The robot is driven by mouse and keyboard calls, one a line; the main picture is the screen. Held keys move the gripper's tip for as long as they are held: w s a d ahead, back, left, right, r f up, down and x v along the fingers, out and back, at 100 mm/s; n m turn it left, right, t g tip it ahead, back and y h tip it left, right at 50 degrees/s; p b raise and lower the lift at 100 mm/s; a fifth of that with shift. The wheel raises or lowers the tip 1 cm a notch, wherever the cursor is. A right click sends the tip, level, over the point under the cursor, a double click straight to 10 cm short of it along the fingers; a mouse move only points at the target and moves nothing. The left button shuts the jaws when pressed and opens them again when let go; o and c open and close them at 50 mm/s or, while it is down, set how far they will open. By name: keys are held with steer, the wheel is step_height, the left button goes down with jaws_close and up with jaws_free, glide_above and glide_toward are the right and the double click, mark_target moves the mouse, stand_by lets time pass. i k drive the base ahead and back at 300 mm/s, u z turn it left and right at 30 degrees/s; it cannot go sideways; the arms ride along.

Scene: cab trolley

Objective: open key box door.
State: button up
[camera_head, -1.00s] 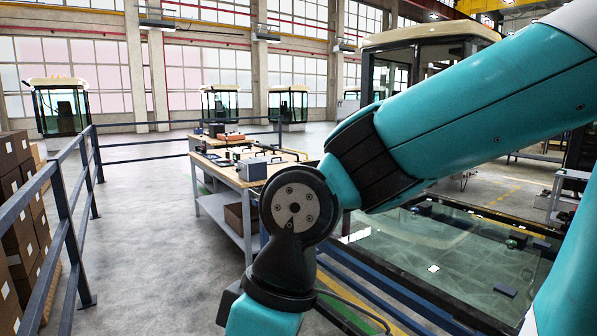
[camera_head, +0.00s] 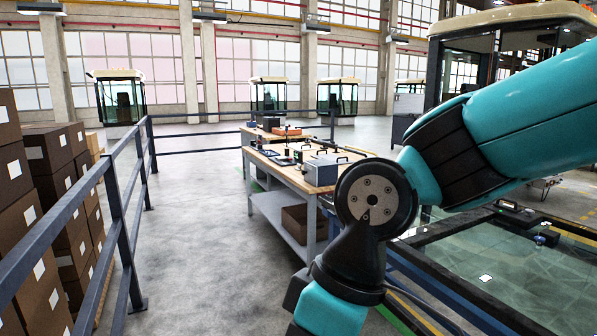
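No key box or key box door can be made out in the head view. My teal and black arm crosses the right side of the picture and bends down at a dark joint near the middle. My gripper is outside the picture, so its state does not show.
A wooden-topped workbench (camera_head: 290,178) with a grey metal box (camera_head: 322,170) and small items stands ahead. A blue-grey railing (camera_head: 122,225) runs along the left, before stacked cardboard boxes (camera_head: 25,225). Bare floor (camera_head: 205,230) lies between railing and bench. A glass panel (camera_head: 500,265) lies at right.

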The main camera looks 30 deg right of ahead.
mark_target(310, 173)
steer(key=i, duration=1.9)
steer(key=z, duration=0.6)
steer(key=i, duration=1.85)
steer(key=z, duration=0.15)
